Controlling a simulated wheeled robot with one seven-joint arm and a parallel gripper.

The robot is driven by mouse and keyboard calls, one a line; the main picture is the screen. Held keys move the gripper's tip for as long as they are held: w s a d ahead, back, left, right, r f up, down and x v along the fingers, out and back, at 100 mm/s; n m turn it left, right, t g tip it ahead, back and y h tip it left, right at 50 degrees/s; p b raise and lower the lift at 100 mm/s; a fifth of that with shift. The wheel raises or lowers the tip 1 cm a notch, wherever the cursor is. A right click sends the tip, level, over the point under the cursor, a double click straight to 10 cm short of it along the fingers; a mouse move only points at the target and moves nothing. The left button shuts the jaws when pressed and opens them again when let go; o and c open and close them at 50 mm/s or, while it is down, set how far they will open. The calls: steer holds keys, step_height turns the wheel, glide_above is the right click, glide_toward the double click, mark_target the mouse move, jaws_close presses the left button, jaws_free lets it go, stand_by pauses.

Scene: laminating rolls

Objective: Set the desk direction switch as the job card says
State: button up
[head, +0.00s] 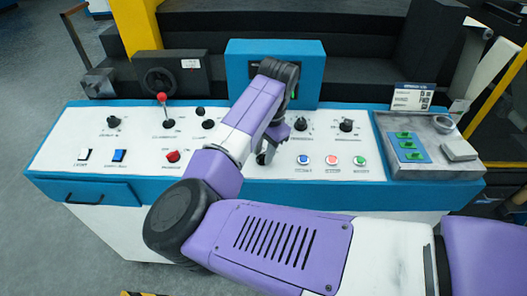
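The white control desk (60,135) runs across the head view with several black rotary knobs. Two stand left (113,121) and centre-left (208,124); two more stand right of my arm (301,124) (346,126). Their labels are too small to read, so I cannot tell which is the direction switch. A card (413,97), possibly the job card, stands upright at the desk's right end; its text is unreadable. My gripper (264,157) points down over the middle of the desk, mostly hidden by my arm. I cannot see its finger gap or whether it touches anything.
A red-tipped lever (163,99) rises at left. A red button (173,156), rocker switches (119,155) and several round buttons (332,160) line the front. A grey tray (430,172) holds green parts at right. A blue box (303,60) stands behind my gripper.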

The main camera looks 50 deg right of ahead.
step_height(320, 180, up, 8)
steer(key=s, duration=0.1)
steer(key=shift+d+f+b, duration=0.15)
steer(key=shift+f+b, duration=0.05)
steer(key=shift+b, duration=0.2)
stand_by(0.4)
